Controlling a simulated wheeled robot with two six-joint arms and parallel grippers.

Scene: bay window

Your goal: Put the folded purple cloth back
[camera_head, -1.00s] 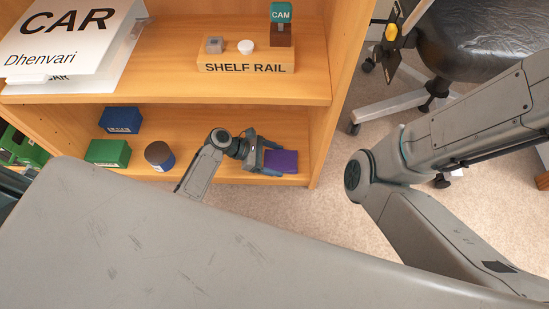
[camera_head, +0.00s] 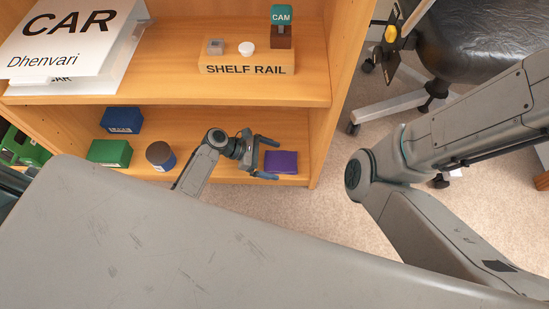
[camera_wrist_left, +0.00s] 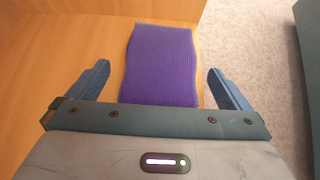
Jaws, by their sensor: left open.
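The folded purple cloth (camera_head: 283,162) lies flat on the lower shelf (camera_head: 215,163), near its right end and front edge. It also shows in the left wrist view (camera_wrist_left: 161,62), with its near end hidden behind the gripper's crossbar. My left gripper (camera_head: 271,158) is open and empty, just left of the cloth. In the left wrist view my left gripper's fingers (camera_wrist_left: 160,88) stand apart on either side of the cloth's near part, with gaps on both sides. My right arm shows at the right of the head view, but its gripper is out of view.
A blue box (camera_head: 121,120), a green box (camera_head: 109,153) and a dark round tin (camera_head: 160,156) stand to the left on the lower shelf. The upper shelf holds a block marked SHELF RAIL (camera_head: 246,70). An office chair (camera_head: 490,45) stands beyond the bookcase's right side.

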